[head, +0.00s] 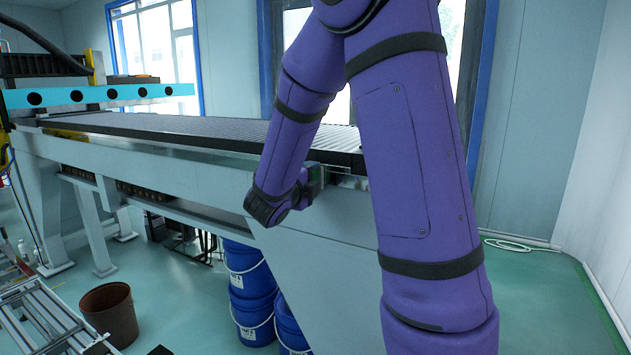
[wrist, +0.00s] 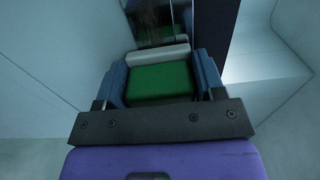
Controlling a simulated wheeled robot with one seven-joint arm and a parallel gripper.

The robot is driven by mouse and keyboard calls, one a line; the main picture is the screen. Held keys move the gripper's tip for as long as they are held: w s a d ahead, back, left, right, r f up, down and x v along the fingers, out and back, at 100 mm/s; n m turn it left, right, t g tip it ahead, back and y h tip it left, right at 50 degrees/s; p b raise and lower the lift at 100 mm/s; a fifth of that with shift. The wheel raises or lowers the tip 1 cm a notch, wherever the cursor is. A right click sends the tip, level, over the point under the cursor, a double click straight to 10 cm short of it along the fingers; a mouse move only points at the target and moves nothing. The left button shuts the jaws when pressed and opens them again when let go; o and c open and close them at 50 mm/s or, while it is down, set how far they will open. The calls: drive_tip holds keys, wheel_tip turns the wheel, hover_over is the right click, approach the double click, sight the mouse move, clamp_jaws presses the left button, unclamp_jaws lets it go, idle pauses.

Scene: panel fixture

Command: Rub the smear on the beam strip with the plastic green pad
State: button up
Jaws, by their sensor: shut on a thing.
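The green pad (wrist: 161,83) is held between the blue fingers of my gripper (wrist: 163,72) in the wrist view. A pale grey band runs along the pad's far edge. My gripper (head: 315,181) is mostly hidden behind my arm in the head view, close to the front face of the pale beam (head: 200,168). A dark, glossy strip (wrist: 156,20) with brownish streaks lies just beyond the pad in the wrist view. I cannot tell the smear from reflections, nor whether the pad touches the strip.
A long machine bed (head: 190,130) with a dark slatted top lies above the beam. Blue buckets (head: 247,285) stand below it. A brown bin (head: 110,312) and a metal frame (head: 45,315) are at the lower left. Green floor is open at the right.

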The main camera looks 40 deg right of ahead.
drive_tip(key=w+a, duration=0.3)
drive_tip(key=w, duration=0.7)
drive_tip(key=shift+a, duration=0.15)
idle(0.8)
drive_tip(key=shift+s+a, duration=0.1)
drive_tip(key=shift+a, duration=0.05)
drive_tip(key=shift+v, duration=2.85)
drive_tip(key=shift+a, duration=0.1)
drive_tip(key=v, duration=0.2)
drive_tip(key=shift+s+a, duration=0.2)
drive_tip(key=shift+a, duration=0.15)
drive_tip(key=x, duration=0.6)
drive_tip(key=shift+w+d, duration=0.3)
